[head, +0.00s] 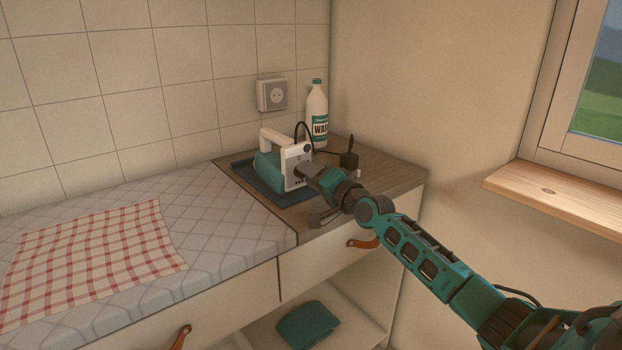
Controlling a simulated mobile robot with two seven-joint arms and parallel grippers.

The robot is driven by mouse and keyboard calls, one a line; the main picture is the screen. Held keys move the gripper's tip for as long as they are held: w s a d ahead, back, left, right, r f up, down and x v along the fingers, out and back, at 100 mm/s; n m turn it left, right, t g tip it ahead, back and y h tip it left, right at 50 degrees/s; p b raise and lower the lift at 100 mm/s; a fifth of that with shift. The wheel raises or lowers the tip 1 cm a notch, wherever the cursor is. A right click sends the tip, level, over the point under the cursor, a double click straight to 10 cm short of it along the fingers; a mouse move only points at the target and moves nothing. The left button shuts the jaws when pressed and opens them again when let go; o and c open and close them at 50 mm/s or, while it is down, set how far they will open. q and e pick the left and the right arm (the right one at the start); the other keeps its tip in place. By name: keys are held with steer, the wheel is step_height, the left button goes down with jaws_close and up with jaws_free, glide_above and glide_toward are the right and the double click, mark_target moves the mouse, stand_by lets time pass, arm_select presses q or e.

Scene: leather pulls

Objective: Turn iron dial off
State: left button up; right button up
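The iron (270,163), teal with a white handle and a white end face, stands on a dark blue mat (246,172) on the wooden counter. Its white face (297,160) points right and toward me, with small dark markings. The dial itself is too small to make out and is partly behind my gripper. My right gripper (303,170) is at this white face, its tip touching or almost touching it. The fingers are too small and overlapped to show whether they are open or shut. My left gripper is not in view.
A white bottle (317,108) stands behind the iron. A black plug (349,160) on a cord lies right of it, and a wall socket (272,95) is above. A checked cloth (95,258) lies on the padded surface at left. A window sill (560,197) juts out at right.

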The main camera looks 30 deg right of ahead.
steer(key=shift+w, duration=0.2)
jaws_close()
stand_by(0.3)
